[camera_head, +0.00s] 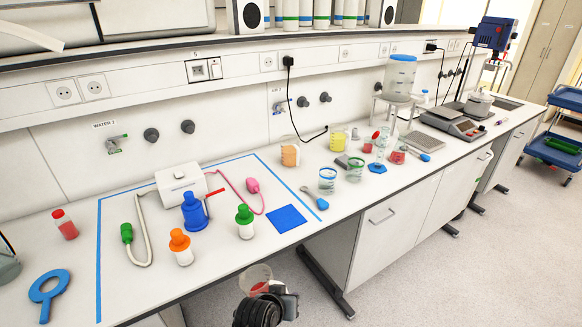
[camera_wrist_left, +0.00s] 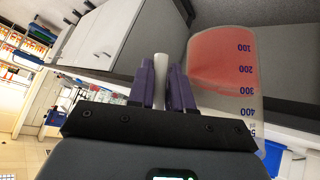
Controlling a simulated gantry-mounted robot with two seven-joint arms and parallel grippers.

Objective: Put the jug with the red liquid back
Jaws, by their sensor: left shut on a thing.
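The jug with the red liquid (camera_head: 256,276) is a clear plastic vessel off the front edge of the bench, low in the head view. My left gripper (camera_head: 268,296) is at the bottom of the head view, beside the jug. In the left wrist view its purple fingers (camera_wrist_left: 162,84) are shut on the jug's pale handle (camera_wrist_left: 161,66). The jug's lower part is partly hidden by my gripper in the head view. My right gripper is not in view.
The bench holds a blue square (camera_head: 287,219), a blue bottle (camera_head: 195,212), an orange-topped bottle (camera_head: 180,245) and a green-topped bottle (camera_head: 244,222). Behind are an orange-liquid vessel (camera_head: 290,155), a yellow-liquid beaker (camera_head: 337,141) and other glassware.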

